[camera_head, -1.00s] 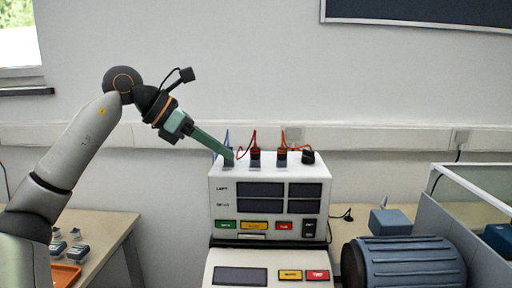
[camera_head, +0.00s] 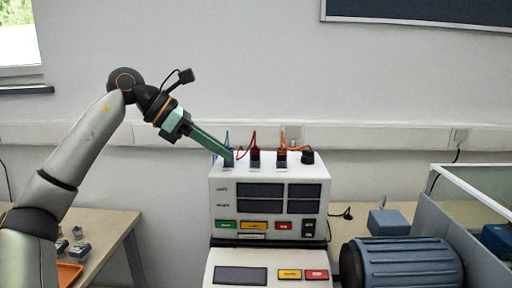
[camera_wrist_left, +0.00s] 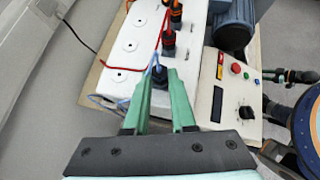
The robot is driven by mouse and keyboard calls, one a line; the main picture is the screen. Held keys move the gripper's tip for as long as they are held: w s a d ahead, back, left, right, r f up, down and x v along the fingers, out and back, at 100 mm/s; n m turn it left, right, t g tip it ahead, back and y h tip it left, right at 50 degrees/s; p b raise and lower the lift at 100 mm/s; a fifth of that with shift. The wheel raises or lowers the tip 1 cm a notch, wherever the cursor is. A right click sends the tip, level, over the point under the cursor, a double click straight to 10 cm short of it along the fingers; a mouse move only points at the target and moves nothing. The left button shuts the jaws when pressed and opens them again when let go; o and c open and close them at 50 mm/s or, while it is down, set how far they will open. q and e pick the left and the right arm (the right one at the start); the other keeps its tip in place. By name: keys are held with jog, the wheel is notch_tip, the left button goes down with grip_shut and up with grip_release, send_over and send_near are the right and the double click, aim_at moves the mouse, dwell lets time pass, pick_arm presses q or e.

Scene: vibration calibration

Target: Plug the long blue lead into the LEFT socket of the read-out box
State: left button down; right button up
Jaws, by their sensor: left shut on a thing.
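The read-out box (camera_head: 226,196) is white, with dark displays and a row of plugs along its top. My left gripper (camera_head: 229,156) reaches down from the upper left, with its long green fingertips at the left end of that row. It is shut on the dark plug of the blue lead (camera_head: 216,153). In the left wrist view the blue lead's plug (camera_wrist_left: 157,74) sits between the fingertips (camera_wrist_left: 160,78), upright at the box top (camera_wrist_left: 118,95). The fingers partly hide its base, so I cannot tell how deep it sits.
A lower control unit (camera_head: 235,259) stands in front, and a blue ribbed motor (camera_head: 408,263) at right.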

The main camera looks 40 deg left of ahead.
pick_arm(q)
jog(key=shift+w+a+m+g+h+p, duration=0.1)
jog(key=shift+m+g+h+p, duration=0.45)
jog(key=shift+m+p, duration=0.45)
jog(key=shift+w+a+m+g+h+p, duration=0.1)
jog(key=shift+m+g+h+p, duration=0.5)
jog(key=shift+p, duration=0.55)
jog(key=c, duration=0.7)
grip_release()
jog(key=shift+o, duration=0.2)
jog(key=shift+s+a+r, duration=0.1)
jog(key=shift+p+v, duration=0.8)
jog(key=shift+v, duration=1.55)
